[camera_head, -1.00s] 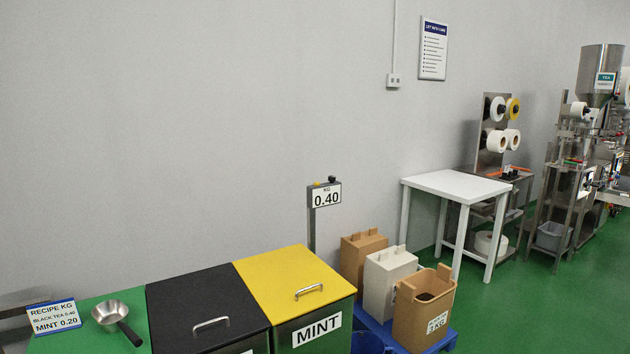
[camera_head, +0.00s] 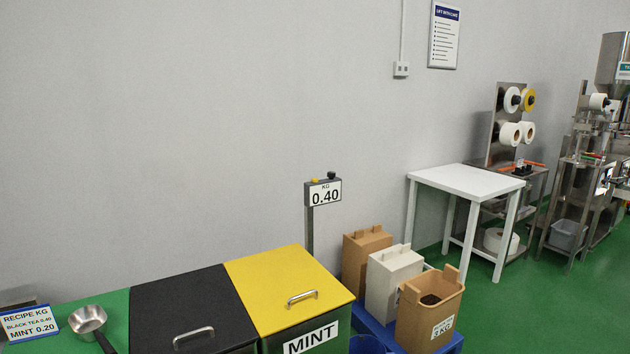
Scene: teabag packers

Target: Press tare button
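The scale's display (camera_head: 325,193) stands on a grey post behind the bins and reads KG 0.40. On top of its head are a small yellow button (camera_head: 315,180) and a small black button (camera_head: 332,175). I cannot read any label on them, so which one is tare does not show. The brown tub (camera_head: 429,312), marked 3 KG, holds dark contents and stands on the blue platform (camera_head: 381,330) beside a white box and a brown box. Neither of my grippers is in view.
A yellow-lidded MINT bin (camera_head: 275,280) and a black-lidded bin (camera_head: 180,300) stand in front. A white table (camera_head: 465,181) stands behind the boxes at right.

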